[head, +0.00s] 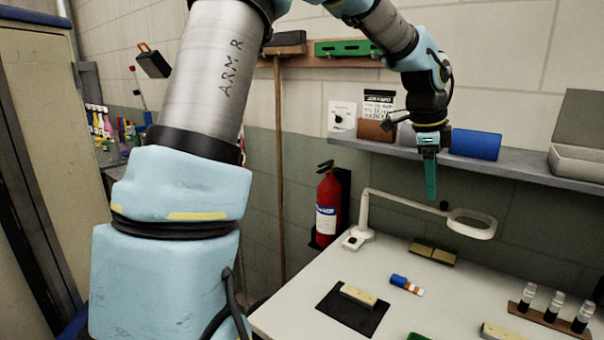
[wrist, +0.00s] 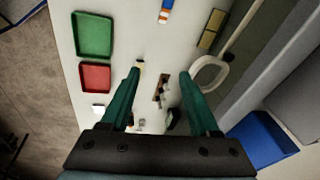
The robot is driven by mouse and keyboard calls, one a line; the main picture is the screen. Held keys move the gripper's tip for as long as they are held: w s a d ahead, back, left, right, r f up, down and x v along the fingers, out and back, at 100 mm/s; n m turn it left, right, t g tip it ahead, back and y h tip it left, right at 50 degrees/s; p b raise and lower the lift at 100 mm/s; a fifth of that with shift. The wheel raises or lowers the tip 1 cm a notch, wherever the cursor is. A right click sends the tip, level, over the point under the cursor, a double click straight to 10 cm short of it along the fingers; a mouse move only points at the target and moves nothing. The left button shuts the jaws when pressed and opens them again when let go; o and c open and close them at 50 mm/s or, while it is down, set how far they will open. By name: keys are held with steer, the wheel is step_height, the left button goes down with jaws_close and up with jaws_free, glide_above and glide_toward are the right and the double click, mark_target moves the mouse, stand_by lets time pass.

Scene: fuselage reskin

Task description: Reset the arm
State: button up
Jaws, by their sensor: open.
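My gripper (head: 430,178) hangs from my raised arm above the back of the white table, pointing down, in front of the wall shelf. In the wrist view my gripper (wrist: 160,78) shows two green fingers spread well apart, with nothing between them but the table far below. It is open and empty. In the head view the fingers overlap each other from the side, so the gap does not show there.
A white magnifier lamp (head: 470,224) stands on the table (head: 300,312) near my gripper. The shelf (head: 500,163) holds a blue bin (head: 475,144). A fire extinguisher (head: 328,208) hangs on the wall. Green (wrist: 93,35) and red (wrist: 95,77) trays lie on the table.

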steer(key=w+a+f+n+y, duration=0.1)
steer(key=a+f+n, duration=0.3)
steer(key=a, duration=0.6)
steer(key=a+f+n+y, duration=0.1)
steer(key=a+f+n, duration=0.1)
steer(key=a+n, duration=0.55)
steer(key=s+a+f+n, duration=0.2)
steer(key=s+a+n, duration=0.2)
steer(key=a, duration=0.5)
steer(key=s+a+f+n, duration=0.3)
steer(key=a+n, duration=0.4)
steer(key=a, duration=0.3)
steer(key=shift+s+a+f+t+y, duration=0.2)
steer(key=shift+s+t+y, duration=0.1)
steer(key=shift+s, duration=0.5)
